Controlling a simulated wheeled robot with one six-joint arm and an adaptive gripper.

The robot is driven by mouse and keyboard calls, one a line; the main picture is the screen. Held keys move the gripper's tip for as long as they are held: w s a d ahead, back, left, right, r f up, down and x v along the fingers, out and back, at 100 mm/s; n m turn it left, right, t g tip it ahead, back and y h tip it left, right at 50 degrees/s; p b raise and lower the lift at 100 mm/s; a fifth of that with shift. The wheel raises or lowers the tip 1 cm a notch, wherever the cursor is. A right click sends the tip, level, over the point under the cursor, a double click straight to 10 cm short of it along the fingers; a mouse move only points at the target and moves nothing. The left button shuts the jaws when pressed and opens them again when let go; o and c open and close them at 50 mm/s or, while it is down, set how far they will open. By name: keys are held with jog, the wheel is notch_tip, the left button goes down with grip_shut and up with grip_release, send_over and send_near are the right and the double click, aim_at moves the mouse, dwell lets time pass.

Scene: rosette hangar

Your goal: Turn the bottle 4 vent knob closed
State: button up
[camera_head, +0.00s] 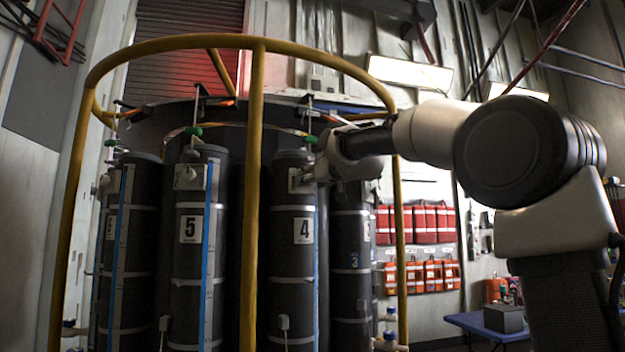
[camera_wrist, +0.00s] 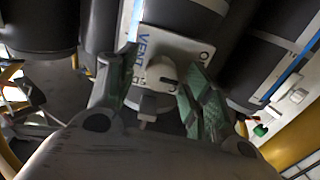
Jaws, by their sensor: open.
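Bottle 4 (camera_head: 292,262) is a dark upright cylinder with a white "4" label, standing in a yellow-railed rack. A pale vent plate (camera_head: 299,181) sits near its top. In the wrist view, the plate (camera_wrist: 187,50) is marked "VENT" and carries a pale vent knob (camera_wrist: 161,72). My gripper (camera_wrist: 160,78) is open, with its two greenish-lined fingers on either side of the knob. I cannot tell whether either finger touches it. In the head view, my gripper (camera_head: 318,171) is beside the plate, and the knob is hidden there.
A yellow rail (camera_head: 252,200) curves around the bottles, with a post in front of the gap between bottle 5 (camera_head: 190,265) and bottle 4. Another dark bottle (camera_head: 351,255) stands close on the right. Red and orange packs (camera_head: 434,276) hang on the wall behind. A blue table (camera_head: 478,324) stands lower right.

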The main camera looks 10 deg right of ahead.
jog(key=c, duration=1)
jog(key=shift+m, duration=0.3)
jog(key=shift+d+f+m, duration=0.1)
jog(key=shift+m, duration=4.2)
jog(key=shift+d+f+m, duration=0.1)
jog(key=shift+m, duration=4.2)
jog(key=o, duration=1)
